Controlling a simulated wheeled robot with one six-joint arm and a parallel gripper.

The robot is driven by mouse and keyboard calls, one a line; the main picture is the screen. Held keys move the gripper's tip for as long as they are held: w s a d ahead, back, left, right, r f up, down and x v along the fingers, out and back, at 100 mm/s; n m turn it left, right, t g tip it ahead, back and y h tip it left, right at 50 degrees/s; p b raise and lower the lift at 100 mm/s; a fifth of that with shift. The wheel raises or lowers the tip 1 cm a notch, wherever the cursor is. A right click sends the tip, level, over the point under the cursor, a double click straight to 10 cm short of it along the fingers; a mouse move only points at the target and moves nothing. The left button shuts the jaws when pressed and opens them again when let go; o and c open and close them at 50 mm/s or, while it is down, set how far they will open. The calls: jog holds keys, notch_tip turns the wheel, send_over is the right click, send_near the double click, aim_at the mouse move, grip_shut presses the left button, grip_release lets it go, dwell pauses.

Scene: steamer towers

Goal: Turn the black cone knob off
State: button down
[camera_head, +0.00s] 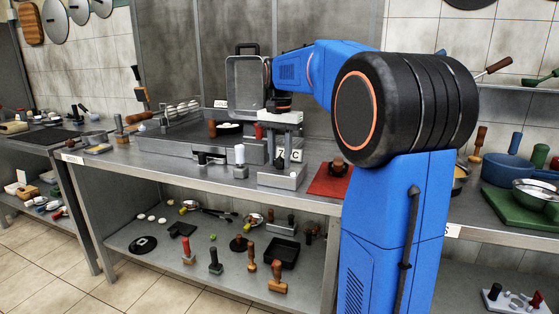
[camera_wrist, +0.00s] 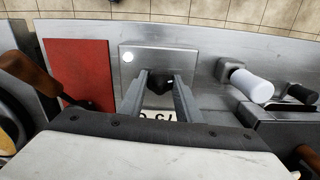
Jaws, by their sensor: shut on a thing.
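The black cone knob (camera_wrist: 158,84) is on a small grey metal box (camera_wrist: 128,82), between my gripper's fingers. My gripper (camera_wrist: 160,78) is shut on the knob, with one grey finger on each side of it. A round white spot (camera_wrist: 127,57) shows on the box beside the knob. In the head view, the box (camera_head: 283,180) stands at the counter's front edge below my gripper.
A white-handled knob (camera_head: 239,156) and a black one (camera_head: 203,159) are to the left of the box in the head view. A red mat (camera_head: 325,184) lies to its right. The lower shelf holds several tools.

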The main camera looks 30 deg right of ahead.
jog(key=shift+f, duration=0.15)
jog(key=n, duration=0.7)
jog(key=shift+f, duration=0.1)
dwell(0.6)
jog(key=c, duration=1.5)
grip_release()
jog(key=shift+m, duration=0.3)
jog(key=m, duration=0.5)
